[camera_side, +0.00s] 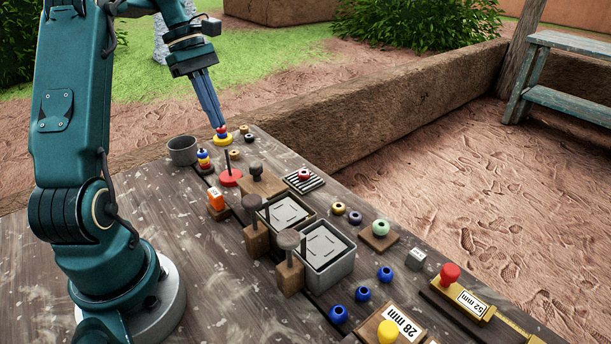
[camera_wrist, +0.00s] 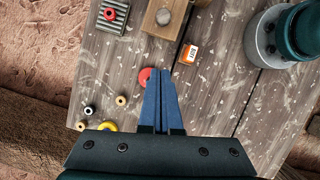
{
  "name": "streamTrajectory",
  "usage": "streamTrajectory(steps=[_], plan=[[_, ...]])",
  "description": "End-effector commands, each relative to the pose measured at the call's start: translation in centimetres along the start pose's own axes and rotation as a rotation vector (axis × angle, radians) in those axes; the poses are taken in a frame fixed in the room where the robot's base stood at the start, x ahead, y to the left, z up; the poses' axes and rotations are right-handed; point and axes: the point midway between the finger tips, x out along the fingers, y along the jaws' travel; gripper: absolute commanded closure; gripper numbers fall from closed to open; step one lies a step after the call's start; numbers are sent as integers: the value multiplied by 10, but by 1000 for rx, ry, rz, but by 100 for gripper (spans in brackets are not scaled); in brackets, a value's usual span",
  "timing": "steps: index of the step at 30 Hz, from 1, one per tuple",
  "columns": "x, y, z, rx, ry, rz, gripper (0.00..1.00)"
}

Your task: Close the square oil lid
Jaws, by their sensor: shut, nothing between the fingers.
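Two grey square containers stand in the middle of the table in the side view, the farther one (camera_side: 287,213) and the nearer one (camera_side: 326,247). Each shows a pale, slotted square face at its top. I cannot tell which holds the oil, or whether a face is a lid. Wooden blocks with dark, round-topped posts (camera_side: 289,241) stand at their left sides. My gripper (camera_side: 220,126) is shut and empty, at the far end of the table above a red and yellow stack (camera_side: 223,139). Its blue fingers (camera_wrist: 161,72) point over the table in the wrist view.
A grey cup (camera_side: 183,151), a red disc with a post (camera_side: 231,177), an orange block (camera_side: 216,200) and a striped plate (camera_side: 303,181) lie around the far half. Blue rings (camera_side: 338,314) and labelled gauges (camera_side: 463,299) lie nearer. The table's left side is mostly bare.

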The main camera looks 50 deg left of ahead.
Motion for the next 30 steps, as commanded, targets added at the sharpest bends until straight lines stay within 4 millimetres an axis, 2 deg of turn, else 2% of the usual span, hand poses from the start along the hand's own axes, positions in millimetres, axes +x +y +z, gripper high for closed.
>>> streamTrajectory(steps=[13,21,30], plan=[[68,-1,1,1,-3,-6,100],[79,0,32,4,2,-1,100],[81,0,38,1,1,-1,100]])
